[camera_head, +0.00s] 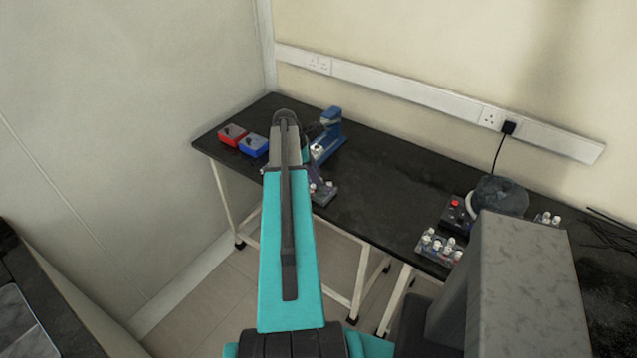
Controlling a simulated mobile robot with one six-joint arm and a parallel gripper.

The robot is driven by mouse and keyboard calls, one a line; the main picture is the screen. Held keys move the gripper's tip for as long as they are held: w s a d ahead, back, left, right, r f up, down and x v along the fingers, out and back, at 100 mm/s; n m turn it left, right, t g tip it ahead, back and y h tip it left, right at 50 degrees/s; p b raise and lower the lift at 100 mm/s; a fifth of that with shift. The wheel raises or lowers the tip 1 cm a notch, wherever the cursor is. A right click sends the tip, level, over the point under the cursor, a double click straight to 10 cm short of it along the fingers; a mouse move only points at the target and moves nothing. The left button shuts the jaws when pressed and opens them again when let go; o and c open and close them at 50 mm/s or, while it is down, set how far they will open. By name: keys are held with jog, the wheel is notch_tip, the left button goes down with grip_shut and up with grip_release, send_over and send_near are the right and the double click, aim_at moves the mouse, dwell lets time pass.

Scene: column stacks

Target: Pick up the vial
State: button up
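White-capped vials (440,240) stand in a grey rack at the front edge of the black bench, right of centre. A second small rack (323,195) with white-capped vials stands at the front edge just right of my arm and is partly covered by it. More white caps show in a rack (548,220) at the far right. I cannot tell which vial the task means. My teal and grey arm reaches over the bench's left part. Its own links mostly hide my gripper, and only dark parts near the wrist show, so its fingers and any held thing cannot be made out.
On the black bench (380,195), a red box (232,135) and a blue box (254,145) sit left of my arm. A blue device (329,128) stands right of it. A dark round device (500,197) with a cable is farther right. The bench's middle is clear.

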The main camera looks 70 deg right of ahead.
jog(key=shift+s+d+f, duration=0.1)
jog(key=shift+s+f, duration=0.15)
jog(key=shift+f, duration=0.4)
grip_shut()
